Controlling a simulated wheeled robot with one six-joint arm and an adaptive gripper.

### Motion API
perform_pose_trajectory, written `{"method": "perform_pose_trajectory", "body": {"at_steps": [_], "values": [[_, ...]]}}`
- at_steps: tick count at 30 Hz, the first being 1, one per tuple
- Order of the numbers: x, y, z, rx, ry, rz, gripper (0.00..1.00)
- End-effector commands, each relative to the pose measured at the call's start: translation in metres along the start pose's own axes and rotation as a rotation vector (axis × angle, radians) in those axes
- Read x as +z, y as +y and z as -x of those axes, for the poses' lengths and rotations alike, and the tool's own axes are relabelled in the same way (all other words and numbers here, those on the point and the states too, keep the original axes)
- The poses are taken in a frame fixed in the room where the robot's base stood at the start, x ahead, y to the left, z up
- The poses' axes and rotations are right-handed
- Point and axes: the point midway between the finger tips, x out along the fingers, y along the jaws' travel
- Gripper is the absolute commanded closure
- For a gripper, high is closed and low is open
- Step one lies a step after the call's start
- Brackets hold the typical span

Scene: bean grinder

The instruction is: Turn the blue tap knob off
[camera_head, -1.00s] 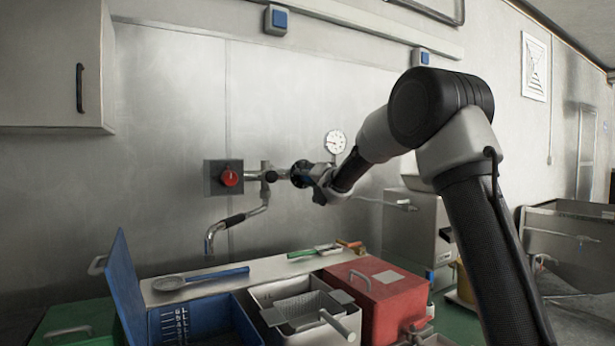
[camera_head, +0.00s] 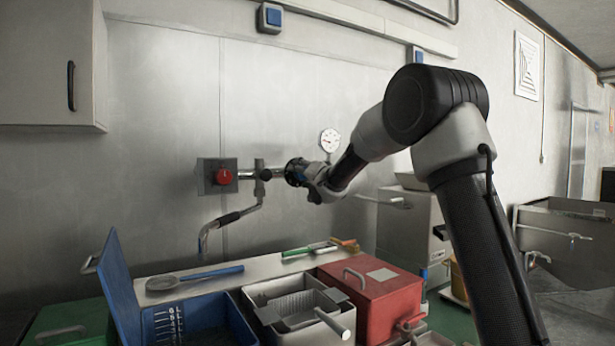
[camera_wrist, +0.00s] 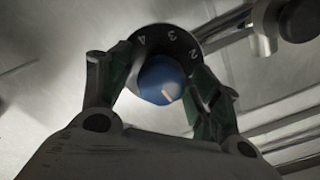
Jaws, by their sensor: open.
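The blue tap knob (camera_wrist: 161,80) shows in the wrist view, round, with a pale pointer mark, in front of a dark dial ring (camera_wrist: 184,43) with white numbers. My gripper (camera_wrist: 153,85) is open, with one finger on each side of the knob. Whether the fingers touch it I cannot tell. In the head view my gripper (camera_head: 304,174) is at the wall pipe, and the knob is mostly hidden behind it. The tap spout (camera_head: 228,219) hangs from the pipe to the left.
A red knob (camera_head: 224,176) on a grey wall box is left of the pipe. A pressure gauge (camera_head: 330,140) is just right of my gripper. Below stand a blue open box (camera_head: 122,290), a metal basket (camera_head: 298,308) and a red box (camera_head: 375,296) on the counter.

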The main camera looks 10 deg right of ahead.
Motion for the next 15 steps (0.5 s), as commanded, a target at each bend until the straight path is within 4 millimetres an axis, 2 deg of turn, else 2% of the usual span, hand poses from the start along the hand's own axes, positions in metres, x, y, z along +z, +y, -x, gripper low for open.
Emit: {"method": "perform_pose_trajectory", "body": {"at_steps": [5, 12, 15], "values": [[-0.001, 0.0, 0.031, 0.001, 0.002, 0.0, 0.37], [-0.001, 0.0, 0.085, 0.001, 0.001, 0.0, 0.37], [-0.001, 0.0, 0.101, 0.001, 0.001, 0.0, 0.37]]}}
